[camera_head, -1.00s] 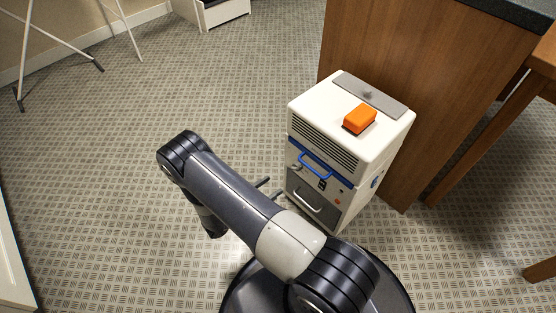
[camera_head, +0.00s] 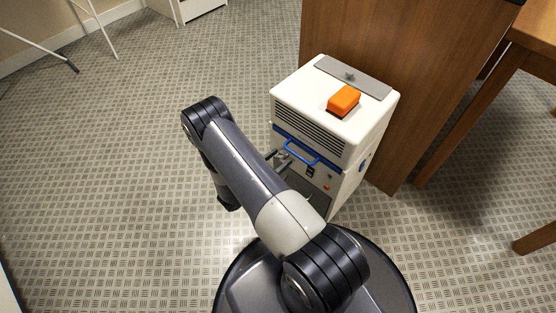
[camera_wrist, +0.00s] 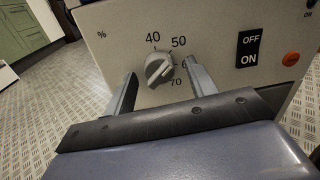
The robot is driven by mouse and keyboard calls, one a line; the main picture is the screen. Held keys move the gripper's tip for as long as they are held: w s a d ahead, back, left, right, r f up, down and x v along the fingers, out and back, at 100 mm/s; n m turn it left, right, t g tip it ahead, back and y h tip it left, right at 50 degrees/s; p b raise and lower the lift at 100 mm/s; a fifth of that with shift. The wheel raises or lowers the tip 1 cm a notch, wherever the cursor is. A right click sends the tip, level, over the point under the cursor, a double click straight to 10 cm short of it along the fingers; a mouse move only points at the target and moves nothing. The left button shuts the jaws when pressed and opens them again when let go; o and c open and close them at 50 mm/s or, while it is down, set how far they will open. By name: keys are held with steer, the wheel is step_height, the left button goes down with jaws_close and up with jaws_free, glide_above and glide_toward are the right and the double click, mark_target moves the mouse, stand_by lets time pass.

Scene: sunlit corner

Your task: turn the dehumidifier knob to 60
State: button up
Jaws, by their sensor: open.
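The white dehumidifier (camera_head: 325,125) stands on the floor in the head view, its front panel partly hidden by my arm. In the wrist view its grey round knob (camera_wrist: 159,69) sits on the panel, with 40, 50, 60 and 70 printed around its upper and right side. The knob's grip ridge is slanted; I cannot tell for sure which number it marks. My gripper (camera_wrist: 161,68) is open, one finger on each side of the knob, with gaps visible. In the head view my gripper (camera_head: 280,160) is at the panel's left part.
A blue handle (camera_head: 298,150) crosses the front. An orange block (camera_head: 343,99) lies on top.

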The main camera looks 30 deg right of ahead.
steer(key=c, duration=0.9)
steer(key=shift+c, duration=0.2)
steer(key=shift+m+b, duration=0.3)
steer(key=shift+m, duration=0.1)
steer(key=shift+w+r+m+y+b, duration=0.1)
steer(key=shift+m+y+b, duration=0.1)
steer(key=shift+m+b, duration=1.45)
steer(key=shift+w+r+m+y+b, duration=0.15)
steer(key=shift+m+b, duration=0.45)
steer(key=shift+m, duration=2.05)
steer(key=shift+s+f, duration=0.1)
steer(key=o, duration=0.9)
